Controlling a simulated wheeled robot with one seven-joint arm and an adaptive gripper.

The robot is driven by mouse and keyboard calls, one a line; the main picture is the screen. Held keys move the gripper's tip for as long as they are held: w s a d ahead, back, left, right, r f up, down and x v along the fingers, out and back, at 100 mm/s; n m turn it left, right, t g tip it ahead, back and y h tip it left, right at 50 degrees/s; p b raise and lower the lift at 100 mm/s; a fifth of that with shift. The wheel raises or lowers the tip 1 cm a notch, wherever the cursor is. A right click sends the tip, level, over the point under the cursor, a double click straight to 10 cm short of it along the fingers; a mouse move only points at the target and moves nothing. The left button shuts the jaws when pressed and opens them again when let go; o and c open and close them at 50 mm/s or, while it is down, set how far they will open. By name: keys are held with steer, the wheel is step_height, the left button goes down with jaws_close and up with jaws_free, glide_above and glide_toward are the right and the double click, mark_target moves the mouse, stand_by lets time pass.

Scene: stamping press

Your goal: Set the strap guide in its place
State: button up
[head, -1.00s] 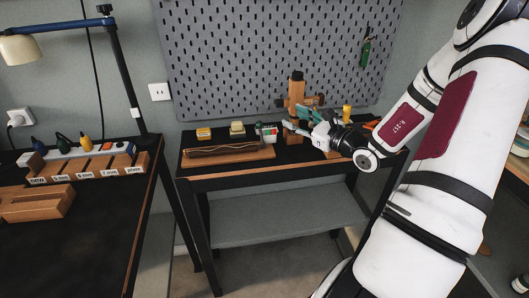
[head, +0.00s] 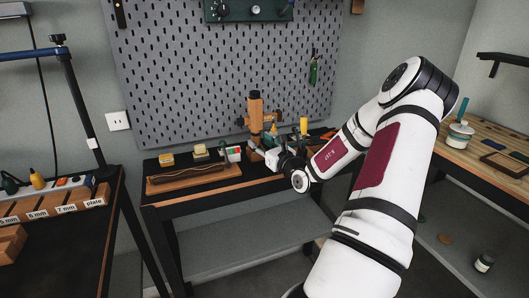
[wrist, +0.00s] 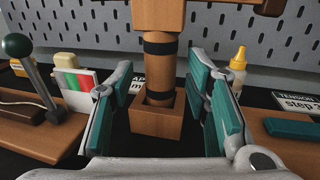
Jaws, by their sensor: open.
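My gripper (wrist: 165,115) is open, its teal-padded fingers apart on either side of the wooden post (wrist: 160,75) of the stamping press. The post has dark bands and stands upright in a square wooden block. In the head view the gripper (head: 272,145) is in front of the wooden press (head: 255,115), at the back bench. I cannot tell which piece is the strap guide. A flat teal piece (wrist: 295,127) lies on a wooden board at the right of the wrist view. A dark strap lies on a wooden board (head: 195,178) left of the press.
A green-knobbed lever (wrist: 30,70) and a colour-striped card (wrist: 75,88) stand left of the gripper. A yellow-capped bottle (wrist: 237,68) and a "TENSION" card (wrist: 298,100) are at its right. A pegboard (head: 200,70) rises behind the black bench (head: 165,207). Side benches flank it.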

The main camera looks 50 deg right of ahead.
mark_target(259, 120)
steer(key=shift+w+d+f, duration=0.1)
steer(key=shift+w+d, duration=0.15)
steer(key=shift+w, duration=0.6)
steer(key=shift+c, duration=1.1)
steer(key=shift+d, duration=0.1)
jaws_close()
steer(key=shift+r, duration=0.2)
steer(key=shift+r, duration=0.15)
steer(key=shift+r+p, duration=2.25)
steer(key=shift+r, duration=1.3)
